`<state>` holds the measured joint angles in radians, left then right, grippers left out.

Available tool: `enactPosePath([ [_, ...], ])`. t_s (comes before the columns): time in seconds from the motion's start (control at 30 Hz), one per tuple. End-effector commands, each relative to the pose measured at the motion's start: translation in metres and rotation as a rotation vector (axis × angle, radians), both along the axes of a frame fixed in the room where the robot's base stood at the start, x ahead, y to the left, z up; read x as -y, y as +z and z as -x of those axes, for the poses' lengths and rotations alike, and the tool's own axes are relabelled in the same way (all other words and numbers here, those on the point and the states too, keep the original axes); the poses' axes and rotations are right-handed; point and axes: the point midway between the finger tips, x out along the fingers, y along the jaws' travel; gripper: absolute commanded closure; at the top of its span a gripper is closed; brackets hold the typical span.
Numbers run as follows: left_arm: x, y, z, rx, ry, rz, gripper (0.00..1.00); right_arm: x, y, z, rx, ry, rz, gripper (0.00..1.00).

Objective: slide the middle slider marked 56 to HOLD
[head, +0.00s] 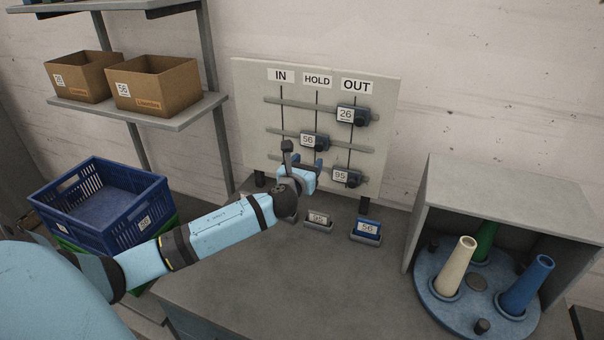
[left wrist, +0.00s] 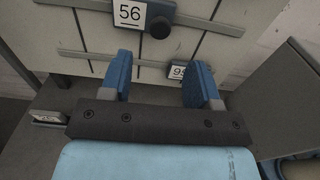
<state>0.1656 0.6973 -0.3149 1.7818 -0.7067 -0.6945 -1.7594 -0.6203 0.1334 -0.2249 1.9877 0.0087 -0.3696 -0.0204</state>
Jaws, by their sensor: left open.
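The middle slider marked 56 (head: 314,141) is a dark blue-grey block with a white label and a dark knob. It sits on the middle rail of the pale board (head: 255,95), on the vertical line under the HOLD sign (head: 317,79). In the left wrist view the slider (left wrist: 130,14) and its round knob (left wrist: 160,27) are at the top, beyond the fingertips. My left gripper (head: 304,160) is open in front of the board, just below the slider. Its two blue fingers (left wrist: 162,66) are spread with nothing between them and apart from the slider.
Slider 26 (head: 352,114) and slider 95 (head: 347,178) stand under OUT. A cone turntable (head: 435,285) stands right; a blue crate (head: 100,203) and shelf boxes (head: 155,83) are left.

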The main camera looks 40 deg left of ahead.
Motion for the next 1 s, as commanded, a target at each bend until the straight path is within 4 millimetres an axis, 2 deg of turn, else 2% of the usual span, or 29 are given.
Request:
enactPosePath([
  [0.1, 0.007, -0.002, 0.021, -0.001, -0.001, 0.0, 0.44, -0.001, -0.004, 0.0, 0.0, 0.002, -0.001, 0.57],
  [0.3, 0.012, -0.001, 0.037, 0.0, 0.0, 0.0, 0.44, -0.002, -0.004, -0.001, 0.002, 0.004, -0.002, 0.57],
  [1.0, 0.013, 0.0, 0.039, 0.0, 0.0, 0.0, 0.44, -0.002, -0.004, -0.002, 0.005, 0.005, -0.001, 0.57],
])
